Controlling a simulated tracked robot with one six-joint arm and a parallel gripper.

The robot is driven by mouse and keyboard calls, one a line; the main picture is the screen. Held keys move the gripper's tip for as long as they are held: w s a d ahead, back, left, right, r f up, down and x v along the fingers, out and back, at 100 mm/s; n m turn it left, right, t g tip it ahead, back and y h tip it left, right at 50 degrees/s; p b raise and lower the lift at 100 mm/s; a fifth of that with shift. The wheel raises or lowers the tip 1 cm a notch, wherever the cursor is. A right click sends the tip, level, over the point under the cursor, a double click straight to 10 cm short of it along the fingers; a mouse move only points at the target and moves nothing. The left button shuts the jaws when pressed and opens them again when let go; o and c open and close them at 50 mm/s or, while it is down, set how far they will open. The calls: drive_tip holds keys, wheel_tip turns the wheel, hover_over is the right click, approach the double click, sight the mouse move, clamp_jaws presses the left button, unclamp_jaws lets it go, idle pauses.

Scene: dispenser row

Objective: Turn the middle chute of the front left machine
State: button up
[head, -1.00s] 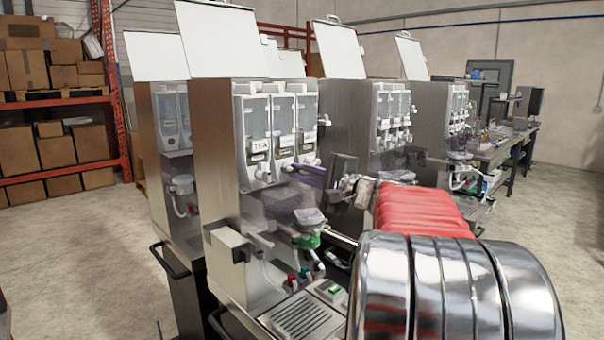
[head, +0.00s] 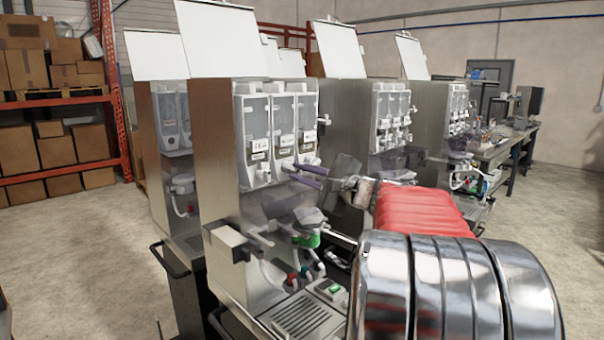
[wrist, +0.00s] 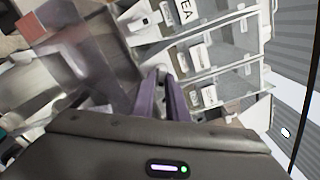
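The front left machine (head: 215,150) is a tall steel cabinet with three clear canisters side by side; the left one carries a TEA label. The middle chute (head: 287,163) is a small white spout under the middle canister (head: 283,125). My gripper (head: 288,174) reaches in from the right, its two purple fingers apart with their tips at this chute. In the wrist view the picture is tilted; my gripper (wrist: 162,75) has a gap between its fingers, and the chute lies at their tips, partly hidden. I cannot tell whether they touch it.
The right canister (head: 306,118) and its chute are close above my fingers. Clear mixing bowls and hoses sit below, above a drip tray (head: 300,315). A raised white lid (head: 222,38) tops the machine. More machines stand behind and to the right.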

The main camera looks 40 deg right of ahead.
drive_tip(key=o, duration=0.4)
drive_tip(key=s, duration=1.3)
drive_tip(key=shift+s+d, duration=0.2)
drive_tip(key=shift+s, duration=0.2)
